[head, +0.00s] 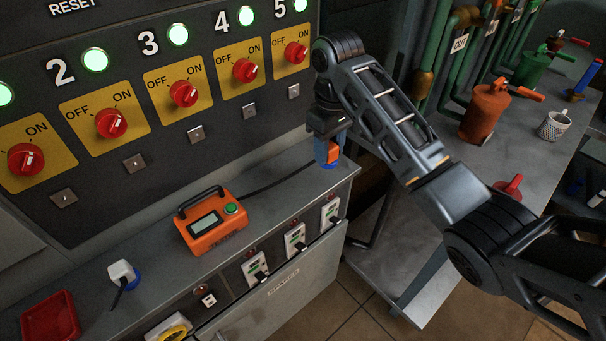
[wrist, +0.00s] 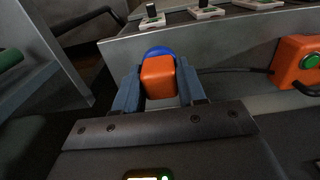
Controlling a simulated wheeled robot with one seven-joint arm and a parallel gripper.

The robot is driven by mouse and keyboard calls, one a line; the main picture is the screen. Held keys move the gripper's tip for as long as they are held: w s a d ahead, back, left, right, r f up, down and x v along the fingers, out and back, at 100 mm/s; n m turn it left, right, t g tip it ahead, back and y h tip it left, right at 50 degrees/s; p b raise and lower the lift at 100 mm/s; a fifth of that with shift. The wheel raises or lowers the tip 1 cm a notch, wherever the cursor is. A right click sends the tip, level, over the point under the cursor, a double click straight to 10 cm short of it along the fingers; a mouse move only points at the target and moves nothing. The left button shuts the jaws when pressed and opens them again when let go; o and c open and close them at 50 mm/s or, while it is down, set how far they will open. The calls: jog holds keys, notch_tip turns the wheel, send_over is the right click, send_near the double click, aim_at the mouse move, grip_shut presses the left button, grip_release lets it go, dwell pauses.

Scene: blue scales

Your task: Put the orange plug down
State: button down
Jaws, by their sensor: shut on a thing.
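The orange plug (head: 332,154) is held between the blue fingers of my gripper (head: 325,155), above the right end of the grey ledge (head: 290,172). In the wrist view the plug (wrist: 158,77) sits between the two fingers of my gripper (wrist: 160,90), with a round blue part (wrist: 158,51) just beyond it. A dark cable runs along the ledge from the plug's side to an orange box (head: 211,221) with a black handle, a display and a green button. Whether the plug touches the ledge cannot be told.
A white plug (head: 121,274) on a blue round base and a red tray (head: 50,318) are at the left of the ledge. Sockets (head: 294,239) line its front face. A panel with red knobs (head: 184,94) rises behind. The ledge between box and gripper holds only the cable.

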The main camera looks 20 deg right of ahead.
jog(key=w+a+f, duration=0.1)
jog(key=a, duration=0.1)
jog(key=w+a+f, duration=0.1)
jog(key=w+f, duration=0.1)
jog(key=shift+w+a+p, duration=0.25)
jog(key=shift+a+p, duration=0.05)
jog(key=shift+a, duration=0.05)
jog(key=shift+w+a+f, duration=0.1)
jog(key=shift+f, duration=1.95)
jog(key=shift+f, duration=0.1)
jog(key=c, duration=0.6)
grip_release()
jog(key=shift+c, duration=0.2)
notch_tip(320, 180, up, 12)
